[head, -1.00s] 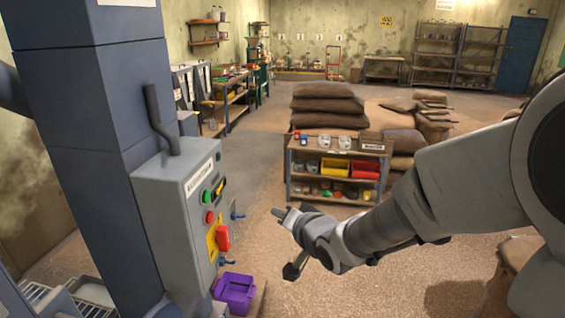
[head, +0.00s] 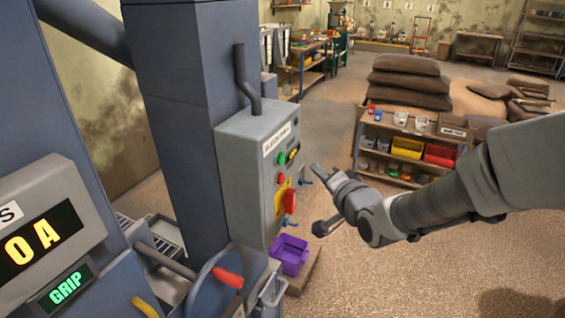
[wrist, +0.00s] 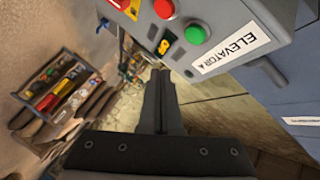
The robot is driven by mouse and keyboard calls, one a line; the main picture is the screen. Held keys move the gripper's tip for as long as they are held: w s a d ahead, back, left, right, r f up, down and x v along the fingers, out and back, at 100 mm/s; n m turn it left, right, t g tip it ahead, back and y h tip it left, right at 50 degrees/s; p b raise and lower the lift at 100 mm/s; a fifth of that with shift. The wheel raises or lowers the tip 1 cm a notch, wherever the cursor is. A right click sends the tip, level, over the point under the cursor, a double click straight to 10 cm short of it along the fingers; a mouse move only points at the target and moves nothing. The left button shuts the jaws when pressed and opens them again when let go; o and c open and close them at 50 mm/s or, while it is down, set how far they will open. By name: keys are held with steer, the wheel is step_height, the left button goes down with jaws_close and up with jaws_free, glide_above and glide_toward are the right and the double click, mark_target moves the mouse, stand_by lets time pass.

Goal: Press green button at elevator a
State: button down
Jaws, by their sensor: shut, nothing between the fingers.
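The grey control box (head: 243,190) is fixed to a blue column and carries a white label; in the wrist view the label (wrist: 238,49) reads "ELEVATOR A". Its round green button (head: 281,158) sits above a red button (head: 281,178). In the wrist view the green button (wrist: 195,35) is right of the red button (wrist: 164,9). My gripper (head: 316,168) is shut and empty, in front of the box's button face and apart from it. In the wrist view my fingertips (wrist: 160,72) show below and left of the green button.
A yellow-and-black selector (head: 293,153) and a red switch handle (head: 290,200) share the panel. A purple bin (head: 290,255) stands below. A machine with a "GRIP" display (head: 66,286) is at left. A shelf with bins (head: 408,148) stands behind my arm. Open floor lies at lower right.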

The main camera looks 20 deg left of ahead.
mark_target(281, 159)
steer(key=shift+w+a+b, duration=0.2)
steer(key=shift+a+b, duration=0.95)
steer(key=shift+a, duration=1.7)
steer(key=shift+a, duration=0.15)
steer(key=shift+a+b, duration=0.25)
steer(key=shift+b, duration=0.2)
steer(key=shift+w+a+b, duration=0.1)
steer(key=shift+a+b, duration=0.3)
steer(key=shift+a, duration=0.1)
stand_by(0.4)
steer(key=shift+d, duration=0.9)
